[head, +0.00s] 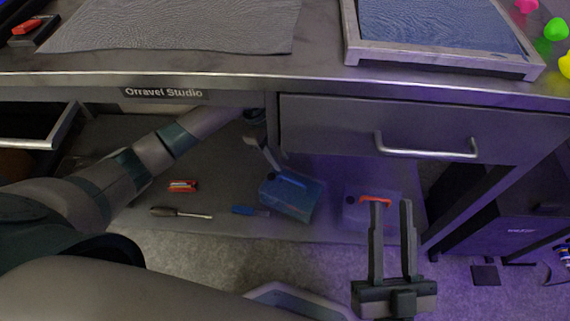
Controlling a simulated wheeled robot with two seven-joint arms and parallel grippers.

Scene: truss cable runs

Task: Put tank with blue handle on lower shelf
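The tank with the blue handle (291,198) is translucent blue and appears at the lower shelf (140,160), under the workbench, slightly turned. My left gripper (272,160) reaches under the bench top, close to the tank's upper left by the blue handle. I cannot tell whether its fingers touch the handle or how far apart they are. A second tank with a red handle (374,199) is to the right, partly hidden by my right gripper. My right gripper (392,205) points up in front of it, its two fingers apart with nothing between them.
A red item (183,186), a screwdriver (180,212) and a blue-handled tool (248,211) lie on the shelf left of the tank. A drawer (400,130) hangs above on the right.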

